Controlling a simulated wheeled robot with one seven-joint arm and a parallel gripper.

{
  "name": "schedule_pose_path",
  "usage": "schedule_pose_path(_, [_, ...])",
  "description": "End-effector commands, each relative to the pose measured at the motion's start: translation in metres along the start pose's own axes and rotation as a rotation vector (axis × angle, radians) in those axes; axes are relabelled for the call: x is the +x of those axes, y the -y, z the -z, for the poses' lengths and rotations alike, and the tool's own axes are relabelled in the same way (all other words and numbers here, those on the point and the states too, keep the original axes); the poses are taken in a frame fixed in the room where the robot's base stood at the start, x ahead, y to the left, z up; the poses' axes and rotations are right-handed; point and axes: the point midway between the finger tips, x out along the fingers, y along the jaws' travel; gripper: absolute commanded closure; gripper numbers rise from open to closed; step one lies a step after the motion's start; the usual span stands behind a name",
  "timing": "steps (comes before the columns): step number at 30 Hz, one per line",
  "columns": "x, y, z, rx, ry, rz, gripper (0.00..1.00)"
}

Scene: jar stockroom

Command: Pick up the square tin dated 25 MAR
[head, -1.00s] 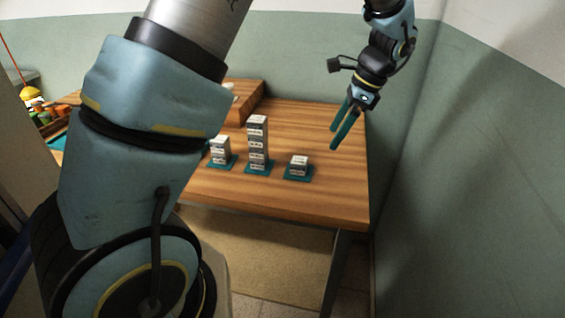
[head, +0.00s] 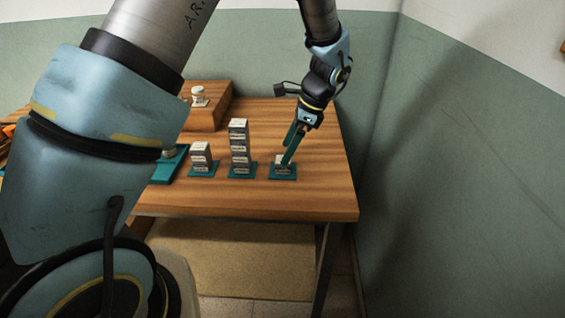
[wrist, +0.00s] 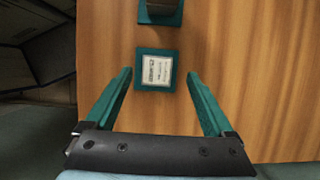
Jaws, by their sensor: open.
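Square tins stand in stacks on teal mats on the wooden table. The right stack (head: 283,172) is short; the middle stack (head: 239,150) is tall; the left stack (head: 200,158) is of medium height. My gripper (head: 290,148) is open and points down at the short stack, its fingers partly hiding that stack's top. In the wrist view, a white-labelled square tin (wrist: 157,70) lies between the spread fingertips (wrist: 158,74), with a gap on both sides. Its label print is too small to read, so I cannot tell which tin is dated 25 MAR.
The middle stack's dark side (wrist: 160,12) shows at the wrist view's top edge. A raised wooden block (head: 207,112) at the back carries a white jar (head: 198,94). A teal tray (head: 172,168) is partly behind my arm. The table's right end (head: 335,185) is clear, near a green wall.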

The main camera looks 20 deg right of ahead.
Motion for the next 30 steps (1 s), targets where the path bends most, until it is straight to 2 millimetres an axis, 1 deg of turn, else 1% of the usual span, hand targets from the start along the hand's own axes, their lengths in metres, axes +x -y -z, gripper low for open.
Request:
schedule_pose_path(6, [0.031, -0.005, 0.002, 0.001, 0.004, -0.005, 0.12])
schedule_pose_path(9, [0.040, -0.005, 0.002, 0.000, 0.002, -0.003, 0.12])
schedule_pose_path(12, [0.044, -0.004, 0.003, 0.000, 0.001, -0.002, 0.12])
schedule_pose_path(17, [0.045, -0.004, 0.003, 0.000, 0.000, -0.001, 0.12])
schedule_pose_path(20, [0.044, -0.004, 0.003, 0.000, 0.000, -0.001, 0.21])
schedule_pose_path(30, [0.044, -0.004, 0.003, 0.000, 0.000, -0.001, 0.60])
